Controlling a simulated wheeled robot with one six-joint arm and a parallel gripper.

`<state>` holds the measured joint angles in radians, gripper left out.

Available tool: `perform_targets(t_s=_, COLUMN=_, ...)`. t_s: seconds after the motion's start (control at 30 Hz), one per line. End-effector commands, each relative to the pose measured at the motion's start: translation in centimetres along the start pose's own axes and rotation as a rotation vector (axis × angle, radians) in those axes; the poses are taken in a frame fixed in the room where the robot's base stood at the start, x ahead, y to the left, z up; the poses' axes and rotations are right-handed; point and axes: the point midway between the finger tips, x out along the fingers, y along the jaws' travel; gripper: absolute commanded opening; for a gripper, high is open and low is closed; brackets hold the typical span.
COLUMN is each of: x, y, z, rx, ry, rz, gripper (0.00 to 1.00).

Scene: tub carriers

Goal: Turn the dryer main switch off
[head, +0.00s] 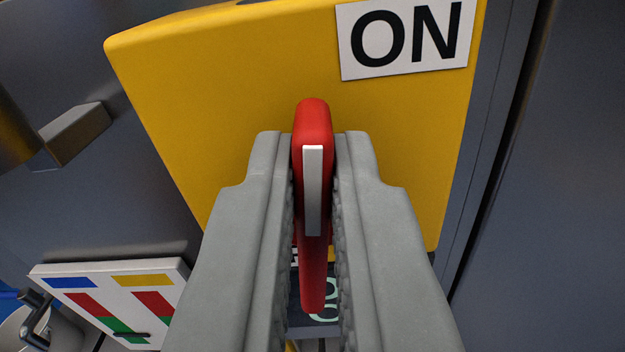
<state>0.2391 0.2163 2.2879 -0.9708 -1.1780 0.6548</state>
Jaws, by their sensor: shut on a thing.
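The dryer main switch has a red handle (313,118) with a white stripe along its front. The fingers hide the lower sides of the handle and part of the box. A dark plate with light lettering (322,308) shows partly behind the handle's lower end.
A white panel with coloured blocks (110,290) lies at the lower left, beside a dark metal tap-like part (38,318). A grey block (75,134) juts out at the left. A grey wall with a vertical dark seam (500,150) is right of the box.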

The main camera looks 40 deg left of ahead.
Motion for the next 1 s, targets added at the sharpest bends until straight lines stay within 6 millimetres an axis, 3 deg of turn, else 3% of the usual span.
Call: perform_targets(t_s=1.0, x=0.0, y=1.5, z=1.7, rx=0.952, ry=-0.014, rz=0.004, gripper=0.00)
